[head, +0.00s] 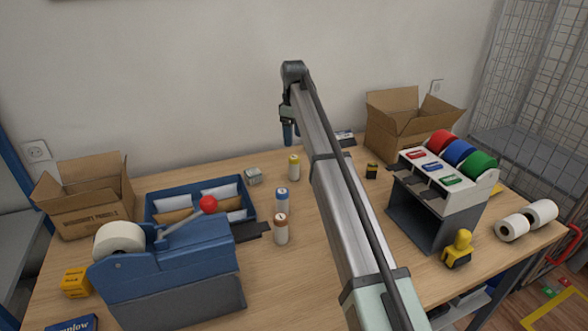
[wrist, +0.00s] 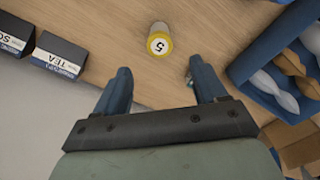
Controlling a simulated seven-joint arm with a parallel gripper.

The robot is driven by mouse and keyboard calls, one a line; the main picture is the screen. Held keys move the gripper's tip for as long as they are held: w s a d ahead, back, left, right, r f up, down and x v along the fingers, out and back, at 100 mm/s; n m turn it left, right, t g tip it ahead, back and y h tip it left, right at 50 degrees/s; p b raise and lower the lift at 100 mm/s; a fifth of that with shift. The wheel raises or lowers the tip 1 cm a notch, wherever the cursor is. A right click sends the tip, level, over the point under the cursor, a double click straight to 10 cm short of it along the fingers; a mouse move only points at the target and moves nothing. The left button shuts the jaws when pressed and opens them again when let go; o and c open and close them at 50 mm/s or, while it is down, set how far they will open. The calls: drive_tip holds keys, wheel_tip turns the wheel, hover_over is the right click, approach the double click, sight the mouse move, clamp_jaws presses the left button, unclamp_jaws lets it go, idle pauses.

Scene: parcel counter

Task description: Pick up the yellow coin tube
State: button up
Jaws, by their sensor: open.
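The yellow coin tube (head: 294,167) stands upright on the table, a pale tube with a yellow top, behind the blue-topped and red-topped tubes. In the wrist view the yellow coin tube (wrist: 160,41) shows its yellow-rimmed top marked 5, beyond the fingertips and roughly midway between them. My gripper (wrist: 158,78) is open and empty, with its two blue fingers apart. In the head view my gripper (head: 289,134) hangs above the back of the table, near the wall, and the arm partly hides it.
A blue-topped tube (head: 282,200) and a red-topped tube (head: 281,229) stand nearer. A blue tray (head: 151,206) of envelopes lies left, also in the wrist view (wrist: 240,70). A small grey block (head: 253,176) sits left of the yellow tube. Dark labelled boxes (wrist: 58,56) lie opposite the tray.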

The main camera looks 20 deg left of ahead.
sight(293, 166)
wheel_tip(293, 166, down, 13)
drive_tip(key=shift+a+f, duration=0.1)
drive_tip(key=shift+f, duration=0.1)
idle(0.6)
drive_tip(key=c, duration=1.2)
